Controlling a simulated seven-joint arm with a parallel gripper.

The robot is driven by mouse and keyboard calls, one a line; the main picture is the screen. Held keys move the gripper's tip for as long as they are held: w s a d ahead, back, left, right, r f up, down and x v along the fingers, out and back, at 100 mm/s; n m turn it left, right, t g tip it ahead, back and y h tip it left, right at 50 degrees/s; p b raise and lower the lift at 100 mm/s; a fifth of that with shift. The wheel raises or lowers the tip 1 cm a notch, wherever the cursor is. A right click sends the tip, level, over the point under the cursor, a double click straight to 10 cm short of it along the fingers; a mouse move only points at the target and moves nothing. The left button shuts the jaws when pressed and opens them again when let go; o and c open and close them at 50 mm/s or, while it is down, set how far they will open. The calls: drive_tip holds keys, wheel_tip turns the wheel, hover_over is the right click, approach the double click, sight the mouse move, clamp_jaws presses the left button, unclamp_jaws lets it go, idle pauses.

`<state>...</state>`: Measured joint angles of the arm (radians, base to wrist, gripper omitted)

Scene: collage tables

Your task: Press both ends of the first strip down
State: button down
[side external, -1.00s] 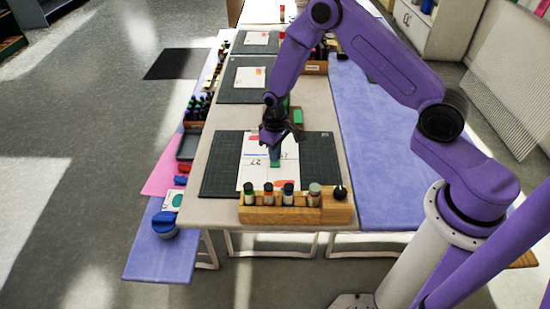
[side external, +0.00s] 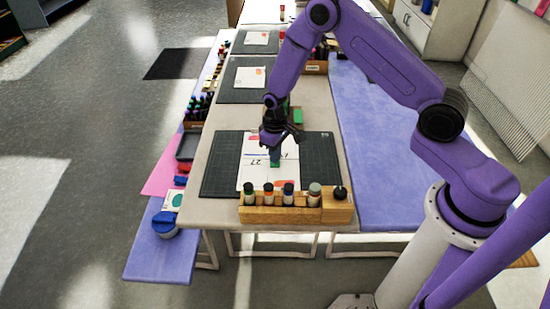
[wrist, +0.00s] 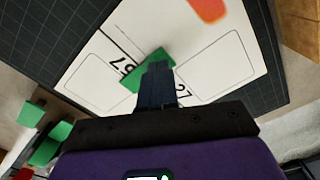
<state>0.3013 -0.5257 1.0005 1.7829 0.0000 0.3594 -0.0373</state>
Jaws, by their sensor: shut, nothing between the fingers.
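A white sheet (side external: 256,176) with black lines, handwritten numbers and an orange patch lies on a dark gridded mat (side external: 320,170). A short green strip (wrist: 131,84) lies on the sheet in the wrist view, and green also shows under the fingertips in the side view (side external: 275,165). My gripper (wrist: 158,72) is shut and points down at the strip, covering its middle; both ends show. It holds nothing. I cannot tell whether the fingertips touch the strip.
A wooden rack (side external: 290,214) with several capped bottles stands at the table's front edge. Green blocks (wrist: 30,112) lie beside the mat. More mats with sheets (side external: 250,78) lie farther back. Blue benches (side external: 385,180) flank the table.

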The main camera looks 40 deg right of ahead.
drive_tip(key=shift+f, duration=0.6)
idle(0.6)
drive_tip(key=shift+r, duration=0.1)
drive_tip(key=shift+r, duration=3.45)
drive_tip(key=shift+a, duration=0.1)
drive_tip(key=s+a+r+n, duration=0.2)
drive_tip(key=s+a+r, duration=0.1)
drive_tip(key=s+r, duration=0.4)
drive_tip(key=s+a+r+n, duration=0.3)
drive_tip(key=s+r, duration=0.3)
drive_tip(key=s, duration=0.1)
drive_tip(key=s+d+r+n, duration=0.2)
drive_tip(key=s+r, duration=0.1)
drive_tip(key=s, duration=0.6)
drive_tip(key=s+d+r+n, duration=0.2)
drive_tip(key=s+d+r, duration=0.1)
drive_tip(key=s, duration=0.7)
drive_tip(key=shift+s+d+r+n, duration=0.2)
drive_tip(key=shift+r+n, duration=0.1)
drive_tip(key=shift+r, duration=0.15)
